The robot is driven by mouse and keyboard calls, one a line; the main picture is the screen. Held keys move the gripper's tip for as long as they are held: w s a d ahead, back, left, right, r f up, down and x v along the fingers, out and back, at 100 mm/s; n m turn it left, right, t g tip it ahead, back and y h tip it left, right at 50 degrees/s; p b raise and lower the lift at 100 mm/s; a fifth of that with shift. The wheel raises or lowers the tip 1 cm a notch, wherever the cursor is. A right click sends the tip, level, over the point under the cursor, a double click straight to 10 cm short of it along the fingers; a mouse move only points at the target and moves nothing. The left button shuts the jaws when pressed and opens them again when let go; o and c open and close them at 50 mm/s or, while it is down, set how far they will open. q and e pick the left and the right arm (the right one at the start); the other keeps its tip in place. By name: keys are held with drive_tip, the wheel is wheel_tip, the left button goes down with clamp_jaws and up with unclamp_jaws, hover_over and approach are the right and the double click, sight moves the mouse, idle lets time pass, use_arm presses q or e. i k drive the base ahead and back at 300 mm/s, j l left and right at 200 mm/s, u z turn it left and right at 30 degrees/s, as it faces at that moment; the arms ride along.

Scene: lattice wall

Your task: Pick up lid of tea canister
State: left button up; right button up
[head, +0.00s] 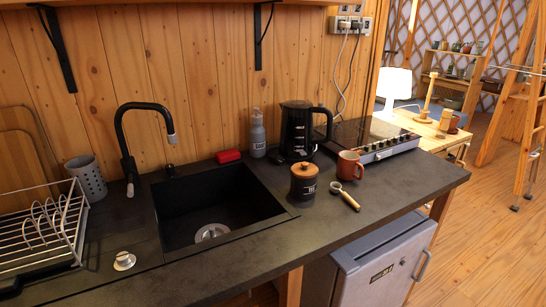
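The tea canister (303,188) is a small dark jar standing upright on the black countertop, just right of the sink. Its wooden lid (304,169) with a small knob sits on top of it. A pale label shows on the canister's side. Neither of my grippers shows in the head view.
The sink (165,212) with a black faucet (125,150) lies left of the canister. A brown mug (349,165), a wooden-handled scoop or strainer (346,197) and a black kettle (297,130) stand close by. A dish rack (40,235) is at far left. The counter front is clear.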

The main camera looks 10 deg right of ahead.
sight(304, 169)
drive_tip(key=i+l+u, duration=0.15)
drive_tip(key=l, duration=0.4)
drive_tip(key=i+l+u, duration=0.1)
drive_tip(key=l, duration=0.5)
drive_tip(key=i+l+u, duration=0.15)
drive_tip(key=l, duration=0.45)
drive_tip(key=i+l+u, duration=0.15)
drive_tip(key=l, duration=0.45)
drive_tip(key=i+l+u, duration=0.1)
drive_tip(key=l, duration=0.5)
